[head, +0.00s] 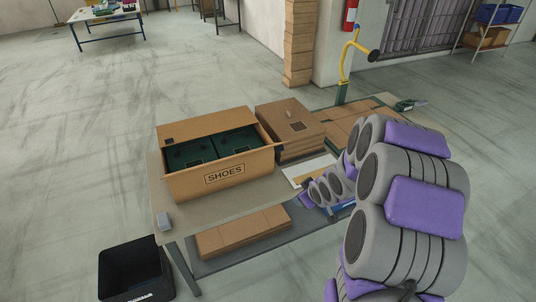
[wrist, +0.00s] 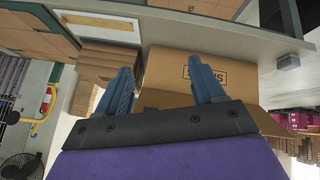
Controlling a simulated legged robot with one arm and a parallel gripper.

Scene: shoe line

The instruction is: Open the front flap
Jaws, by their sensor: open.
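The brown cardboard box marked SHOES (head: 196,184) stands on the table with its top open, showing dark green boxes (head: 188,152) inside. A flap rises along its back edge (head: 205,124), and another sticks out at the right. I cannot make out the front flap's position clearly.
The table (head: 240,203) has a small grey block (head: 164,221) at its left corner. Flat cardboard (head: 243,231) lies on the lower shelf. A black bin (head: 136,265) stands on the floor. A yellow stand (head: 346,62) is behind.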

